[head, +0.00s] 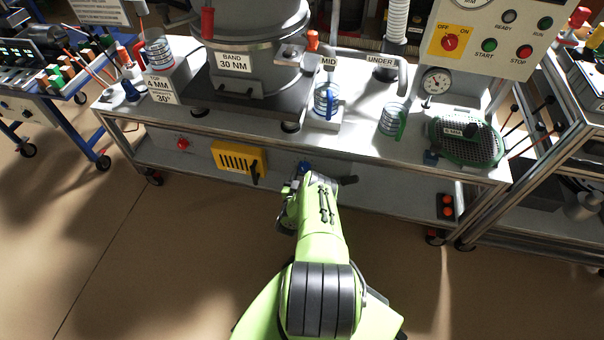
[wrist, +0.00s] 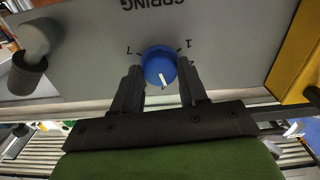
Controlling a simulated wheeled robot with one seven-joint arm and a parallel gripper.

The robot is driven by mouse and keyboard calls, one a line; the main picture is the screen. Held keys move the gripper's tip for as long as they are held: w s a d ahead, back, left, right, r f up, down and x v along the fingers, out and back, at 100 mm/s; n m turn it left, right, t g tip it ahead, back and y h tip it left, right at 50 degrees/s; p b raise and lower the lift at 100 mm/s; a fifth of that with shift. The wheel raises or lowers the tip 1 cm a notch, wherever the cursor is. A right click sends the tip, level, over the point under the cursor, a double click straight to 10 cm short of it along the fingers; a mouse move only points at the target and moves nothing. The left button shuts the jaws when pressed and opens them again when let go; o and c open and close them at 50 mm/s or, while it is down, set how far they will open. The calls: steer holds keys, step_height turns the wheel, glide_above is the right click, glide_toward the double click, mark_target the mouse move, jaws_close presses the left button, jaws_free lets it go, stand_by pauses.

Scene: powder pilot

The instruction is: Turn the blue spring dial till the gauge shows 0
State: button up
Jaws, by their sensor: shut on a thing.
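The blue spring dial (wrist: 159,65) sits on a grey panel under the upside-down word SPRING in the wrist view. A white pointer line on it points toward the bottom of the picture. A few scale marks show around it; some are hidden. My gripper (wrist: 160,72) is shut on the dial, one dark finger on each side. In the head view the blue dial (head: 304,167) shows on the front of the bench's lower part, partly behind my green arm.
A yellow slotted box (head: 238,158) with a black handle is left of the dial; its yellow side (wrist: 302,60) shows at the right in the wrist view. A grey knob (wrist: 35,50) protrudes at the left there. The floor in front is clear.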

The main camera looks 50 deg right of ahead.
steer(key=shift+r+n+p, duration=0.1)
steer(key=shift+n+p, duration=0.5)
steer(key=shift+n, duration=1.7)
steer(key=o, duration=1)
steer(key=shift+o, duration=0.2)
